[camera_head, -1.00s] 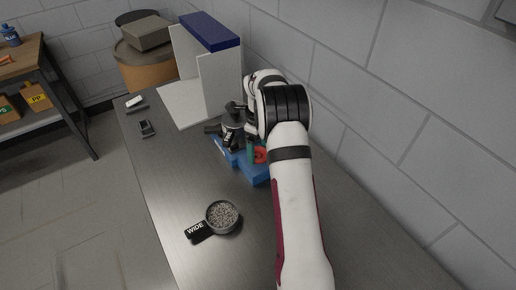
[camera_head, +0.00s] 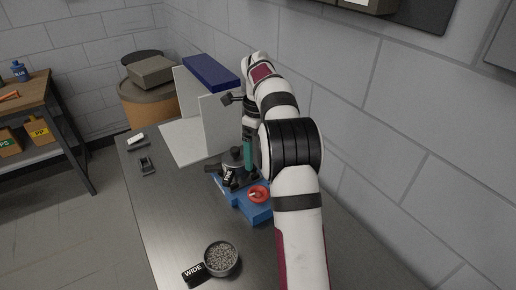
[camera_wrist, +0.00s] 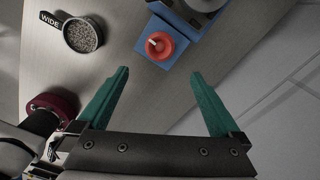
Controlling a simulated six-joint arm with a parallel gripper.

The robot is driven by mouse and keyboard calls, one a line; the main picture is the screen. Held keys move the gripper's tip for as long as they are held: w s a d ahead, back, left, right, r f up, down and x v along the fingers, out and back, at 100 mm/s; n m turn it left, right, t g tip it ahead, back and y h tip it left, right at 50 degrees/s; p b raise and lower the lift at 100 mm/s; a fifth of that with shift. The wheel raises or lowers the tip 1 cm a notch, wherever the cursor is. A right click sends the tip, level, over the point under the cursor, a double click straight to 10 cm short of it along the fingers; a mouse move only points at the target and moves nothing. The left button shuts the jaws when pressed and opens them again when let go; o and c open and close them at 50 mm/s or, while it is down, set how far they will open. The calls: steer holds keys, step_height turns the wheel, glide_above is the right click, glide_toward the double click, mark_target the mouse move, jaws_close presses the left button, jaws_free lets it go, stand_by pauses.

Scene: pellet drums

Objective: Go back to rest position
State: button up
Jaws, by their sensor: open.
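My gripper (camera_wrist: 155,100) has two green fingers, spread apart and empty in the wrist view. In the head view a green finger (camera_head: 247,157) hangs beside the blue device. That blue device (camera_head: 228,196) stands on the bench with a dark round upper part and a red knob (camera_head: 259,194) on its front. In the wrist view the red knob (camera_wrist: 160,46) lies beyond the fingertips, between their lines and apart from them. My white arm reaches over the bench from the lower right and hides part of the area behind the device.
A round dish of grey pellets (camera_head: 222,258) with a "WIDE" tag (camera_head: 194,275) sits at the bench front. A white panelled stand with a blue top (camera_head: 210,71) is behind the device. Small items (camera_head: 147,166) lie on the left edge. A wall bounds the right side.

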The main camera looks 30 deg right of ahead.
steer(key=shift+r, duration=0.55)
